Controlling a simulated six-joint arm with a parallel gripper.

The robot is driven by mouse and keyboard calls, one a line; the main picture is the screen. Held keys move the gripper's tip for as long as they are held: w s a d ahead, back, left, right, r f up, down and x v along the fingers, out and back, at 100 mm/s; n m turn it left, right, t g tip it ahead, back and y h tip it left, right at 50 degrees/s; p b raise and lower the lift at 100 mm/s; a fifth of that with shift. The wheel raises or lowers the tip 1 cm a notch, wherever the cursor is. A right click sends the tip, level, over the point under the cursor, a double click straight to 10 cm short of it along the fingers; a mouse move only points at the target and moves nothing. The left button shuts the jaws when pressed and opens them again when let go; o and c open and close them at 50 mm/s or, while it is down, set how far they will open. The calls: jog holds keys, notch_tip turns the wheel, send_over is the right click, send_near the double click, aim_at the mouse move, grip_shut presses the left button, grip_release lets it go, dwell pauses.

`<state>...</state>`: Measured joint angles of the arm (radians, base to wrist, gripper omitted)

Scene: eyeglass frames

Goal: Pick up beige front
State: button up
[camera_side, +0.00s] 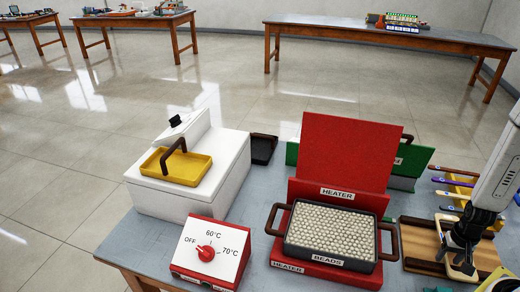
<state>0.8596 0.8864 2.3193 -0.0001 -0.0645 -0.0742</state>
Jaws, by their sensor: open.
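My gripper (460,264) points down at the right edge, with its dark fingers apart. It is low over a light wooden board or tray (421,240) on the work table. Nothing shows clearly between the fingers.
A red heater (346,150) with a bead tray (332,233) stands left of my gripper. Farther left are a temperature dial box (211,250) and a white unit (222,170) with a yellow tray (176,170). Colourful handled tools (455,182) lie behind my gripper.

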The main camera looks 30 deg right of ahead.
aim_at(447, 260)
grip_shut()
jog(key=shift+r, duration=0.15)
dwell(0.4)
notch_tip(447, 260, up, 10)
dwell(0.9)
dwell(0.7)
